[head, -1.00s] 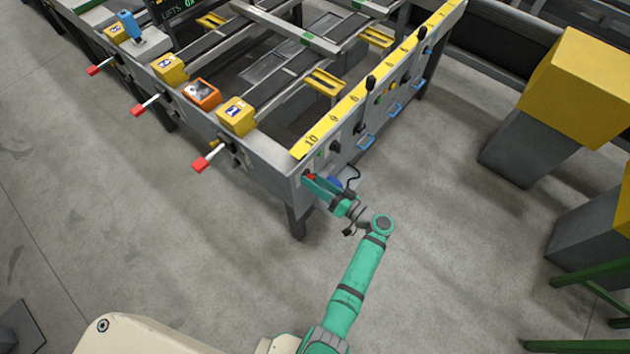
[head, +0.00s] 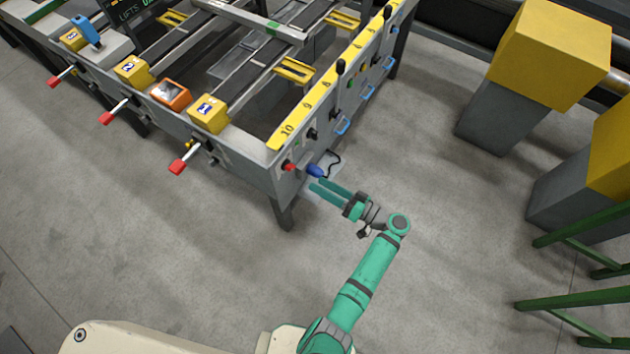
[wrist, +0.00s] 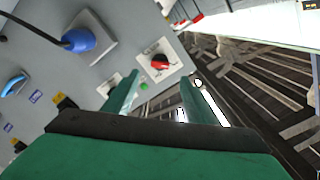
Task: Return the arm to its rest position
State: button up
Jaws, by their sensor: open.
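My green arm reaches from my cream body toward the near corner of the runout table (head: 250,175). My gripper (head: 313,190) is open and empty, just off the table's end panel, below a red knob (head: 289,167) and a blue plug (head: 317,170) with a black cable. In the wrist view the two green fingers of my gripper (wrist: 158,95) stand apart. The red knob (wrist: 160,62) on its pale plate shows beyond the fingertips, and the blue plug (wrist: 78,40) is to the left. Nothing is between the fingers.
Red-tipped levers (head: 180,166) stick out from the table's left side. Yellow-topped grey blocks (head: 548,55) and green rails (head: 560,290) stand at the right. The floor (head: 440,180) between the table and the blocks is clear.

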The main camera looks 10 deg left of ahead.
jog(key=shift+d, duration=0.15)
dwell(0.4)
jog(key=s+d+f+m+t+h, duration=0.1)
jog(key=s+f+m+h, duration=0.4)
jog(key=s+f+h, duration=0.7)
jog(key=s+d+f+m+t, duration=0.1)
jog(key=s+d+f, duration=0.25)
jog(key=s, duration=0.45)
jog(key=s+d+r+t+h, duration=0.1)
jog(key=s+d+r+h, duration=0.1)
jog(key=s+r, duration=0.3)
jog(key=s+d+r+t+h, duration=0.2)
jog(key=s+r+h, duration=0.1)
jog(key=r, duration=0.3)
jog(key=s+a+r+t, duration=0.1)
jog(key=s+r+t, duration=0.1)
jog(key=r, duration=0.8)
jog(key=s+a+r+t, duration=0.1)
jog(key=r+t, duration=0.1)
jog(key=r, duration=0.8)
jog(key=shift+s+n, duration=0.35)
jog(key=shift+n, duration=0.05)
